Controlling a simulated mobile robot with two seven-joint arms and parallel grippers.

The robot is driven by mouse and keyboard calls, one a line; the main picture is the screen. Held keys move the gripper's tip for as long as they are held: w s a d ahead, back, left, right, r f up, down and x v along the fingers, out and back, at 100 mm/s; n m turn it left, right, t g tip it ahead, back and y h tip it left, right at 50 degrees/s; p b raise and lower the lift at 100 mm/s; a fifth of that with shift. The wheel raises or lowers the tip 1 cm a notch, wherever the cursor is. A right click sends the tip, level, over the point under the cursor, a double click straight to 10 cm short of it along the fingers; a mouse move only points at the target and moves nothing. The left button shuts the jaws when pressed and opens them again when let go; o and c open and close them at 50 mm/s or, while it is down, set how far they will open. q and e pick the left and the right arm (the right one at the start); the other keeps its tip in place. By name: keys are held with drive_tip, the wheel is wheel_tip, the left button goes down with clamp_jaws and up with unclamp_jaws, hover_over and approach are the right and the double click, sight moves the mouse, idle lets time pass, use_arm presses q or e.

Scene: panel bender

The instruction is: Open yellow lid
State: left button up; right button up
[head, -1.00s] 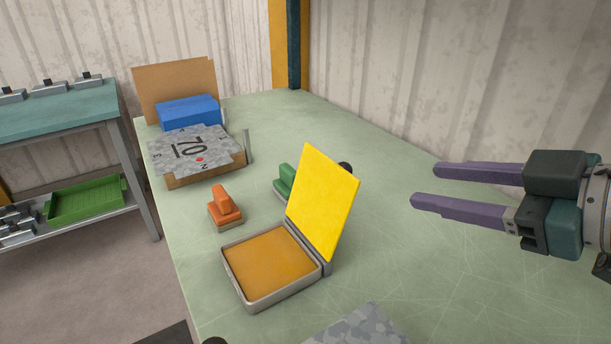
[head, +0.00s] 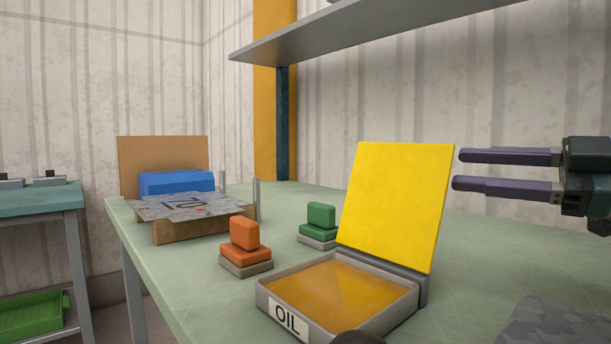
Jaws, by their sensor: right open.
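The yellow lid (head: 395,205) stands raised, leaning slightly back, along the right rear edge of a shallow grey tray (head: 281,318) labelled OIL. The tray is open and shows an amber surface inside. My right gripper (head: 458,169) is to the right of the lid at about its upper half. Its two purple fingers are apart with nothing between them, and the fingertips point at the lid. In the picture a small gap lies between the fingertips and the lid. My left gripper is not in view.
An orange-handled stamp (head: 245,247) and a green-handled stamp (head: 320,225) stand behind the tray. A grey marked plate (head: 185,206) lies on a brown block at the back left, near a blue block (head: 176,183). A shelf (head: 340,38) hangs above. A grey sheet (head: 550,325) lies front right.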

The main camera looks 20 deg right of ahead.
sight(411, 165)
drive_tip(key=p+x, duration=0.1)
drive_tip(key=x, duration=0.7)
drive_tip(key=shift+w+a, duration=0.2)
drive_tip(key=shift+a, duration=0.05)
clamp_jaws()
idle(1.1)
